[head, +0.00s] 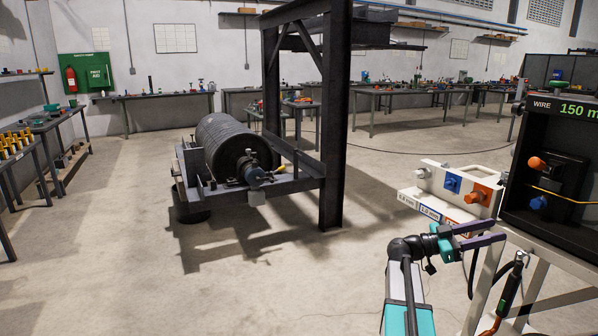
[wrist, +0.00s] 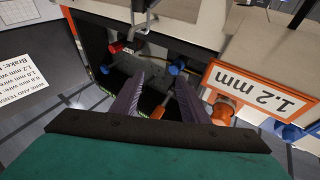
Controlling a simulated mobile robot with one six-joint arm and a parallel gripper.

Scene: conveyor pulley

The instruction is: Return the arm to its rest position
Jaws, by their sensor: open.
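My arm rises at the lower right of the head view, and my gripper (head: 500,232) is at its end, pointing right. It is in front of the white holder with size labels and the welding cart. In the wrist view my gripper (wrist: 157,82) shows two dark purple fingers spread apart with nothing held between them. Beyond the fingers are the dark wire feeder interior and an orange-framed "1.2 mm" label (wrist: 262,90). I cannot tell whether the fingers touch anything.
The white holder (head: 432,180) carries blue and orange parts. The black wire feeder box (head: 550,130) stands at right, with a torch (head: 508,290) hanging below. The conveyor pulley (head: 232,145) sits on a dark frame. The floor (head: 130,260) at left is clear.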

